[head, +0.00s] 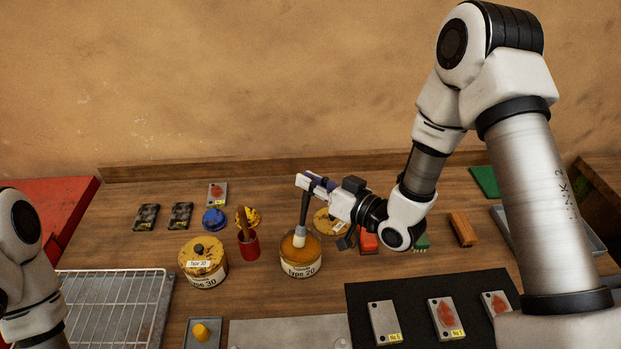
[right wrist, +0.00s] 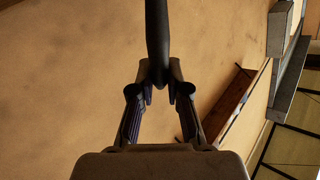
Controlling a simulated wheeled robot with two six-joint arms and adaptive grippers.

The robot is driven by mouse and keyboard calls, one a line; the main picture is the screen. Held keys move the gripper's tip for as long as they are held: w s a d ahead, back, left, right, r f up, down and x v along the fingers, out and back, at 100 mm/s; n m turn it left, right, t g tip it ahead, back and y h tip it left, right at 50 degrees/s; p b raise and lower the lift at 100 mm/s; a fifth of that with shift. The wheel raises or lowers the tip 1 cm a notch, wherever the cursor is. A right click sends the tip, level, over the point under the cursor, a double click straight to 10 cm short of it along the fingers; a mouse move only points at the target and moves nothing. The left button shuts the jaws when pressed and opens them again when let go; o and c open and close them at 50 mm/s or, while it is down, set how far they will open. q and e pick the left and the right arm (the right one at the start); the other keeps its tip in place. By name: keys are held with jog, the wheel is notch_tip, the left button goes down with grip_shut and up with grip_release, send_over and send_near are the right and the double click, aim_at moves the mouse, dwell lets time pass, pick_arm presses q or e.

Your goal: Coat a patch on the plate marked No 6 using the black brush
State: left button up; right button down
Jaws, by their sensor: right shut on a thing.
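My right gripper (head: 309,182) is shut on the upper handle of the black brush (head: 304,211); the dark handle also shows between the fingers in the right wrist view (right wrist: 157,40). The brush hangs about upright, its pale head over the open pot labelled Type 20 (head: 300,271), which holds amber-brown stuff. I cannot tell whether the bristles touch it. The plate that seems marked No 6 (head: 383,318) lies on a black mat (head: 361,296), its grey face bare. My left gripper is out of view; only part of that arm shows.
Two plates with reddish patches (head: 441,315) (head: 495,303) lie on the mat to the right. A closed Type 30 pot (head: 203,268) and a red cup with a brown handle (head: 249,247) stand left. A wire rack (head: 115,305) lies front left. A lid (head: 326,222) lies behind the open pot.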

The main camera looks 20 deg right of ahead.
jog(key=shift+s+r, duration=0.1)
jog(key=shift+s, duration=0.05)
dwell(0.5)
jog(key=shift+f+b, duration=0.65)
jog(key=shift+f, duration=0.05)
dwell(1.3)
notch_tip(320, 180, up, 7)
jog(key=p, duration=0.5)
jog(key=shift+r, duration=0.1)
dwell(0.4)
